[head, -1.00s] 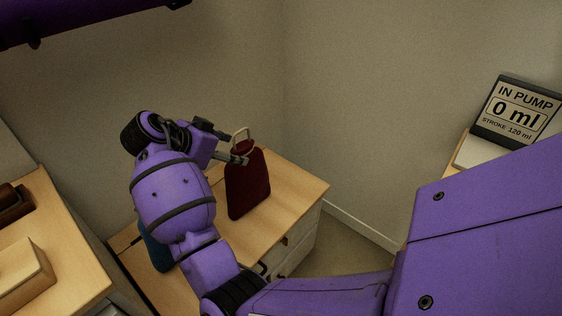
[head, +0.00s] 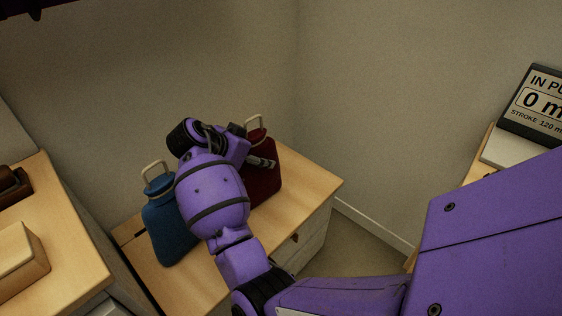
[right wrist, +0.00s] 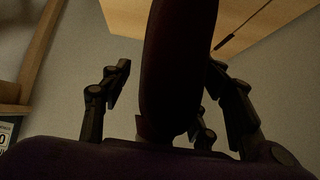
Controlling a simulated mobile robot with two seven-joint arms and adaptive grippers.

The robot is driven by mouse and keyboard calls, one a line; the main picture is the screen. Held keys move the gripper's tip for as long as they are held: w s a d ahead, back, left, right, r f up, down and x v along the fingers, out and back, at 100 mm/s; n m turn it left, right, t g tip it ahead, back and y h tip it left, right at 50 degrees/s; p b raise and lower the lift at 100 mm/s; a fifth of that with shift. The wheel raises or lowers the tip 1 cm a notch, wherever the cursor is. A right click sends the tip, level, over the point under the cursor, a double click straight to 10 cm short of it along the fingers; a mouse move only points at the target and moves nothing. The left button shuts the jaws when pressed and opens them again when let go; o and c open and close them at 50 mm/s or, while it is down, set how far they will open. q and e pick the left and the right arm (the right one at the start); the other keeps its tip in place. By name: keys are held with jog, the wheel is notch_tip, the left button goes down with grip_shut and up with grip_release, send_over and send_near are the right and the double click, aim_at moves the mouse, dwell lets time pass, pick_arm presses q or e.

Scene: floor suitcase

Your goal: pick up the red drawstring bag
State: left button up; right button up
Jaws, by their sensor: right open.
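The red drawstring bag (head: 263,172) stands upright on the wooden-topped cabinet (head: 310,190), its pale loop handle (head: 256,122) at the top. My right gripper (head: 256,150) is at the bag's upper left side, and my forearm hides part of the bag. In the right wrist view the bag (right wrist: 178,70) is a dark red shape between the spread, open fingers of the right gripper (right wrist: 165,95). I see gaps between the bag and the fingers on the left; contact on the right is unclear. My left gripper is out of view.
A blue bag (head: 168,225) with a pale handle stands left of my right forearm on the same cabinet. Another wooden surface at left holds a tan block (head: 20,255) and a dark brown object (head: 12,190). A pump sign (head: 535,105) is at right. Walls stand behind.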

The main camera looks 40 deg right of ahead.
jog(key=shift+r, duration=0.1)
jog(key=shift+c, duration=0.4)
jog(key=c, duration=0.6)
grip_shut()
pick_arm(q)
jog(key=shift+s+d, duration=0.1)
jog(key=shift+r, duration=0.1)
pick_arm(e)
jog(key=shift+w+r, duration=0.1)
